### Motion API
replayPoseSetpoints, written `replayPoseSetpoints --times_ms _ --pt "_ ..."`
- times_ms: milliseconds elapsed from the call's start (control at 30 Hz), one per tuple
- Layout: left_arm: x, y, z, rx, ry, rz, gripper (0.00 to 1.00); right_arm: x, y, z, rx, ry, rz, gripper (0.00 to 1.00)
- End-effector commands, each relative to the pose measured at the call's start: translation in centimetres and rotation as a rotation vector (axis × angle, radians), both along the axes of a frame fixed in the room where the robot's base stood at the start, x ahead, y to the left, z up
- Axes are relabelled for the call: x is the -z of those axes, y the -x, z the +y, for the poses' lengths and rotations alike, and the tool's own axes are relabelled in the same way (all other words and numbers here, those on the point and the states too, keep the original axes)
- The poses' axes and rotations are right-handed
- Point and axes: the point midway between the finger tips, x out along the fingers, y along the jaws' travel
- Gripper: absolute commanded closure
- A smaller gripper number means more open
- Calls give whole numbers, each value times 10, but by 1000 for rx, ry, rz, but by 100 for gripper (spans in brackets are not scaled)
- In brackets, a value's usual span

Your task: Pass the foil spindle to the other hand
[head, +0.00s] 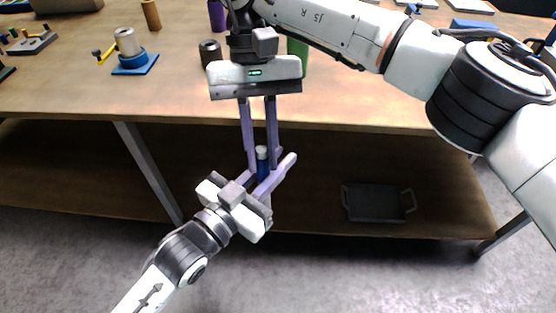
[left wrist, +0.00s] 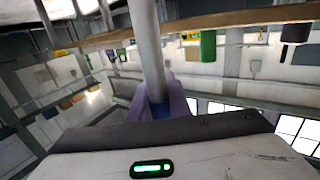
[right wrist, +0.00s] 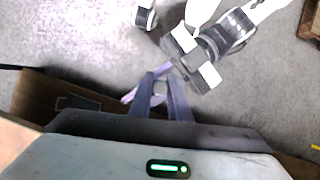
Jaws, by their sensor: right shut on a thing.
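The foil spindle (head: 262,163), blue with a pale top, stands roughly upright between both grippers, in front of the table edge. My right gripper (head: 261,150) reaches down from above and is shut on it. The spindle's pale end shows between the right fingers in the right wrist view (right wrist: 159,90). My left gripper (head: 276,165) comes up from the lower left, with its fingers on either side of the spindle's lower part. In the left wrist view, blue (left wrist: 160,110) shows between the left fingers. Whether they press on it cannot be told.
The wooden table (head: 350,112) lies behind the grippers. On it are a grey roll (head: 127,42) on a blue stand (head: 134,65), a dark cylinder (head: 210,52) and a partly hidden green cylinder (head: 299,55). A dark tray (head: 374,203) lies on the lower shelf. The floor in front is clear.

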Motion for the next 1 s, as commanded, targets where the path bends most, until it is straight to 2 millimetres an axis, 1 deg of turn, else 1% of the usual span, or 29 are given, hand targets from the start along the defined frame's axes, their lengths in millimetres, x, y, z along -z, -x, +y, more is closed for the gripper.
replayPoseSetpoints --times_ms 33,133,167,433,533,667,800,900,1000 --pt "-1 2 -3 6 4 -1 100 -1 -1 2 3 -8 -7 80" --pt "-1 2 -3 6 4 -1 100 -1 -1 2 2 -7 -7 63" --pt "-1 2 -3 6 4 -1 100 0 -1 2 2 -7 -6 62" --pt "-1 2 -2 5 3 -1 100 -1 -1 2 2 -6 -5 62" --pt "-1 1 -2 4 3 -1 100 -7 -1 2 2 -6 -6 62" --pt "-1 1 -2 4 3 -1 100 -26 -1 2 1 -7 -8 62" --pt "-1 1 -2 4 2 -2 100 -56 -2 2 3 -6 -10 62" --pt "-1 1 -2 4 2 -2 100 -74 -2 1 3 -3 -12 62" --pt "-1 1 -2 4 2 -2 100 -87 -2 2 3 -3 -10 62"
